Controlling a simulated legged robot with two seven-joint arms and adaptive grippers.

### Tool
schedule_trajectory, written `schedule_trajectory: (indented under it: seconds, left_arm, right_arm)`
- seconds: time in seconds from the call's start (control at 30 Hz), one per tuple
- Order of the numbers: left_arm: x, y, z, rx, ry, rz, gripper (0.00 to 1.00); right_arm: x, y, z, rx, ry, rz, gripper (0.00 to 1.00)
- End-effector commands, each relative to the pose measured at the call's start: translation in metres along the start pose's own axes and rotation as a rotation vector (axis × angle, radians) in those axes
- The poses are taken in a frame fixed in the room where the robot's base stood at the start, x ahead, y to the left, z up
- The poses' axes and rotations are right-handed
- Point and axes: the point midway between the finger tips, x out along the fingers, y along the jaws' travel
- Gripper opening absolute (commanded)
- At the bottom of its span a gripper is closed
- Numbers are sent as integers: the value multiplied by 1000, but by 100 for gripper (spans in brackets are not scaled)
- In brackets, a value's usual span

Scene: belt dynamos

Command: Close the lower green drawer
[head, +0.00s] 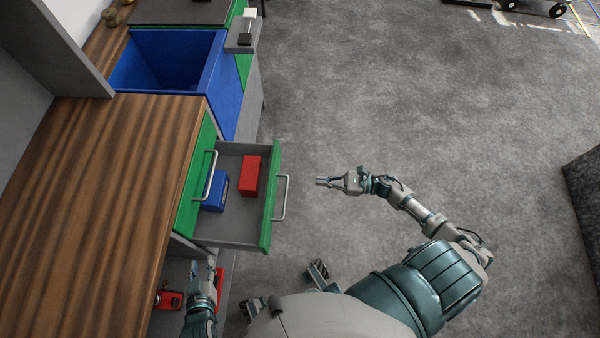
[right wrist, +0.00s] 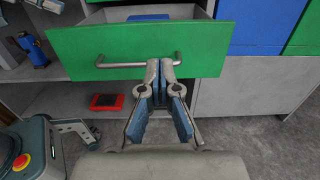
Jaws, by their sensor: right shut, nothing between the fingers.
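The lower green drawer (head: 268,210) is pulled out from the wooden-topped cabinet, with its grey inside showing. A red box (head: 250,175) and a blue box (head: 216,190) lie in it. Its metal bar handle (head: 284,198) faces right; the handle also shows in the right wrist view (right wrist: 115,65). My right gripper (head: 319,182) is shut and empty, its tips pointing at the drawer front with a gap to the handle. In the right wrist view its tips (right wrist: 160,67) overlap the handle's right end. My left gripper (head: 202,267) is open beside the cabinet, below the drawer in the picture.
The upper green drawer (head: 196,172) is shut under the wooden top (head: 100,190). A blue bin (head: 220,90) stands beyond it. Red items (head: 168,300) lie on the low shelf near my left gripper. The grey floor (head: 400,100) to the right is clear.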

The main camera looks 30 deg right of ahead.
Motion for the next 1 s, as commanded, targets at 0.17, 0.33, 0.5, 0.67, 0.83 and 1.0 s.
schedule_trajectory:
  seconds: [0.17,0.33,0.5,0.67,0.83,1.0]
  left_arm:
    - [2,-1,-2,-1,11,1,37]
    - [2,-1,-4,-2,24,3,37]
    - [4,1,-6,-1,33,2,37]
    - [4,1,-6,-1,38,3,37]
    - [4,1,-7,-2,41,3,37]
    - [4,1,-7,-2,42,4,37]
  right_arm:
    - [35,-1,2,1,-3,-1,0]
    - [73,-1,2,2,-3,-2,0]
    - [104,-2,1,4,-3,-3,0]
    - [122,-2,0,5,-2,-4,0]
    - [129,-1,0,7,-1,-4,0]
    - [130,-1,0,7,0,-4,0]
